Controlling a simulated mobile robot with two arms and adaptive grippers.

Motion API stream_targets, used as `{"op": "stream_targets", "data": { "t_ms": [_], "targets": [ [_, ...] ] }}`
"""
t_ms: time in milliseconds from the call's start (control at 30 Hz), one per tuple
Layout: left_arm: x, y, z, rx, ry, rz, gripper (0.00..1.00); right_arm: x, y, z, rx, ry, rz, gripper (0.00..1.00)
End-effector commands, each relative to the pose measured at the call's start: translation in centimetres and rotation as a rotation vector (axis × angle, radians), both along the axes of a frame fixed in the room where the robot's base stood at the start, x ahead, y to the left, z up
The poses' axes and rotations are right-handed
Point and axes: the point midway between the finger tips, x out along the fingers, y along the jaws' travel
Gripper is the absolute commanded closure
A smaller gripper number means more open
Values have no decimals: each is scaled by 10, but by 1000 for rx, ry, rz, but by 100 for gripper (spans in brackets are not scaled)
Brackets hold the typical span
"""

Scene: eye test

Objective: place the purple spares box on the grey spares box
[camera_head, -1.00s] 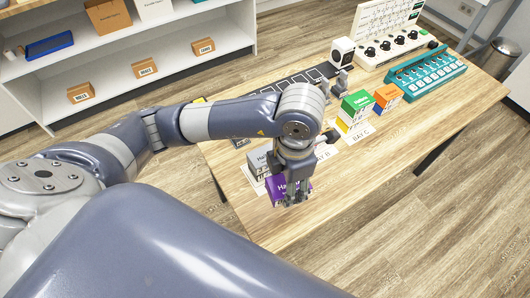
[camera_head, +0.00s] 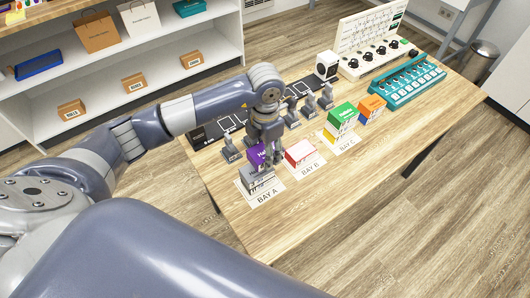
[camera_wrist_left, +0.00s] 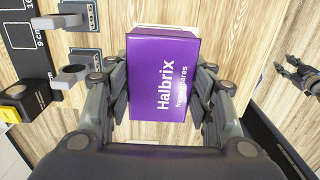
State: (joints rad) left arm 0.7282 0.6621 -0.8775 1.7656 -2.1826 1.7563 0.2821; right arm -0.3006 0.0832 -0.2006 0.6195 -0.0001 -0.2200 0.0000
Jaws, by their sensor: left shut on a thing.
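The purple spares box (camera_head: 257,157) is held in my left gripper (camera_head: 271,158), which is shut on it. In the left wrist view the purple box (camera_wrist_left: 162,80) sits between the finger pads, its lettered face to the camera. The grey spares box (camera_head: 258,180) stands on the BAY A card (camera_head: 266,198). The purple box appears just over the grey box; I cannot tell whether they touch. The grey box is hidden in the left wrist view. A dark jointed thing at that view's right edge may be my right gripper (camera_wrist_left: 297,76); its state is unclear.
A red and white box (camera_head: 300,153) stands on BAY B, close right of my gripper. A green box (camera_head: 342,114) is stacked at BAY C beside an orange box (camera_head: 372,107). Grey clamps (camera_head: 230,150) stand behind. The table's front right (camera_head: 370,185) is clear.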

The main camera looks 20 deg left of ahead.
Motion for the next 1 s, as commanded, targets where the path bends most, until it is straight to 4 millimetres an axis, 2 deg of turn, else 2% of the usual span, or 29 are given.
{"op": "stream_targets", "data": {
  "t_ms": [167, 400, 733, 767, 833, 1000],
  "targets": [
    [3, 3, -6, 1, 3, 0, 77, 0, 0, 5, 0, -1, -1, 60],
    [3, 3, -34, 0, 2, -1, 77, 0, 3, 18, 3, 0, -2, 60],
    [3, 3, -40, 1, -1, -2, 77, 1, 5, 12, 7, -1, -3, 60],
    [3, 3, -40, 1, -1, -2, 48, 1, 5, 12, 7, -1, -3, 60],
    [3, 3, -39, 1, -1, -1, 32, 1, 5, 13, 6, -1, -4, 60],
    [3, 3, -39, 0, 0, -1, 30, 1, 5, 13, 6, -1, -4, 60]
  ]
}}
